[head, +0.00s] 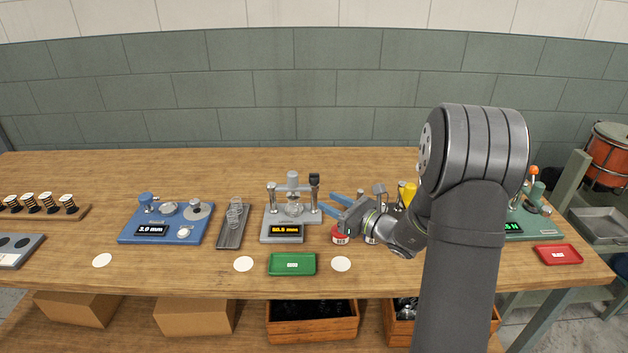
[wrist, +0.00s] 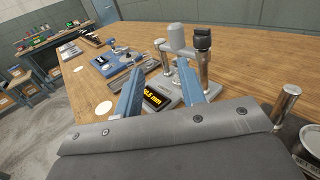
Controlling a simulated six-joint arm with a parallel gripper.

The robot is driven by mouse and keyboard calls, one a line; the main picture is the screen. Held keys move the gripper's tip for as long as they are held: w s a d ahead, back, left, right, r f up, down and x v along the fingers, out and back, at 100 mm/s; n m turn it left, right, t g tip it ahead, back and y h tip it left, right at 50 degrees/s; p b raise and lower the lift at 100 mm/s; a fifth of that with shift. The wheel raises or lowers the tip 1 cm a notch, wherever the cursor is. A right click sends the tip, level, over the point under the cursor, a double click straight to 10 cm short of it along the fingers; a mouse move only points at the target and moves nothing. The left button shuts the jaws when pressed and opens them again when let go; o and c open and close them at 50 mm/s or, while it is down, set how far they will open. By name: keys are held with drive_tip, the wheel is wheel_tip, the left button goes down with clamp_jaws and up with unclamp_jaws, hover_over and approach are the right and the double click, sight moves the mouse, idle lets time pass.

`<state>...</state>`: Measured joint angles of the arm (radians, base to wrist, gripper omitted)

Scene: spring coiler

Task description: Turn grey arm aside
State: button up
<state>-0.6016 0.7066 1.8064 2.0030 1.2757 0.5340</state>
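The grey arm (head: 293,188) is a bar across the top of the grey measuring stand (head: 272,228), with a cylinder at its middle and a black knob (head: 314,179) at its right end. It spans two posts above a clear round piece. In the wrist view the grey arm (wrist: 186,51) and its black knob (wrist: 202,38) are just beyond my fingertips. My gripper (head: 327,200), with two blue fingers, is to the right of the stand at about post height. In the wrist view my gripper (wrist: 158,68) is open, with nothing held between the fingers.
A green tray (head: 292,264) and white discs (head: 341,264) lie in front. A red-lidded jar (head: 340,234) is below my gripper. A grey tray with clear pieces (head: 231,238) and a blue gauge (head: 140,233) stand left. The table's back is clear.

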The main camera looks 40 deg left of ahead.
sight(317, 182)
drive_tip(key=w+d+f+m+t, duration=0.2)
drive_tip(key=w+d+m+t, duration=0.1)
drive_tip(key=d+t, duration=0.15)
drive_tip(key=shift+t, duration=0.25)
drive_tip(key=w+a, duration=0.1)
drive_tip(key=a, duration=0.5)
drive_tip(key=w+a, duration=0.1)
drive_tip(key=a, duration=0.4)
drive_tip(key=w+a, duration=0.1)
drive_tip(key=a, duration=0.5)
drive_tip(key=shift+w+a+r, duration=0.1)
drive_tip(key=shift+a, duration=0.2)
clamp_jaws()
